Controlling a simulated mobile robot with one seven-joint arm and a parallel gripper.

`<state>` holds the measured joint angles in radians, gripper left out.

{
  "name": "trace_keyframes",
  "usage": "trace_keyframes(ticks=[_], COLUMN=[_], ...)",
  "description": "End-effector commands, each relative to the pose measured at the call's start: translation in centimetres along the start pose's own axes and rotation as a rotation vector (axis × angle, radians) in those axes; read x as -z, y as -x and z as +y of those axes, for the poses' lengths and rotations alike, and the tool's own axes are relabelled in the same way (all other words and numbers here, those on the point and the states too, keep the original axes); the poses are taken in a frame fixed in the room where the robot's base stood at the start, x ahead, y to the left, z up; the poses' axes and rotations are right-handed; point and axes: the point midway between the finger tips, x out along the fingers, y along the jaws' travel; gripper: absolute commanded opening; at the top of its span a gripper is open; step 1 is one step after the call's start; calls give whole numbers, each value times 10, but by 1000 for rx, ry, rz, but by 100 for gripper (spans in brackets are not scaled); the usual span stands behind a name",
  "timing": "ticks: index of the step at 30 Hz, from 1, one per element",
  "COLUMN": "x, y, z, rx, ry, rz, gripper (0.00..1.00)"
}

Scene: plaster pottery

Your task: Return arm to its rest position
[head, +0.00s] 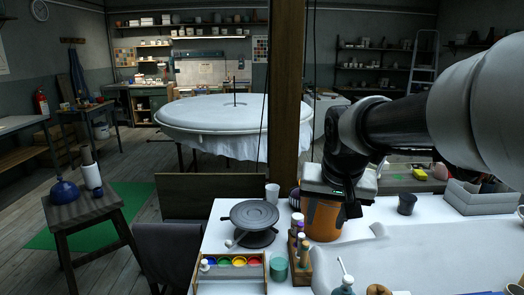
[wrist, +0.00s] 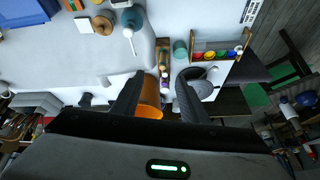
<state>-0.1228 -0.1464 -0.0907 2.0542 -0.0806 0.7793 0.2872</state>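My arm (head: 400,125) reaches in from the right in the head view, with my gripper (wrist: 160,82) pointing down above the white table (head: 400,240). In the wrist view its two dark fingers stand wide apart with nothing clasped between them. An orange pot (head: 323,220) stands on the table just below the gripper and is partly hidden by it in the head view. In the wrist view the pot (wrist: 150,97) shows beside the left finger. I cannot tell whether the finger touches it.
A wooden bottle rack (head: 299,270), a paint tray (head: 230,270), a teal cup (head: 279,268) and a dark turntable (head: 254,218) stand near the gripper. A wooden post (head: 287,90) rises behind it. A grey bin (head: 480,198) and dark cup (head: 406,203) are at right.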

Motion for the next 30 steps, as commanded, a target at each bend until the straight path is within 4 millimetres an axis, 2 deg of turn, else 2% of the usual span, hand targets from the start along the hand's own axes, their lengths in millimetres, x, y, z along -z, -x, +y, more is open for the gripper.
trace_keyframes(ticks=[1,6,12,17,19,30], x=[-21,-81,-134,-170,-160,-124], y=[19,51,66,69,91,161], z=[7,20,31,37,36,30], rx=[11,29,35,33,33,34], ry=[18,93,157,204,208,206], rz=[9,17,28,36,33,32], gripper=[40,40,40,40,40,40])
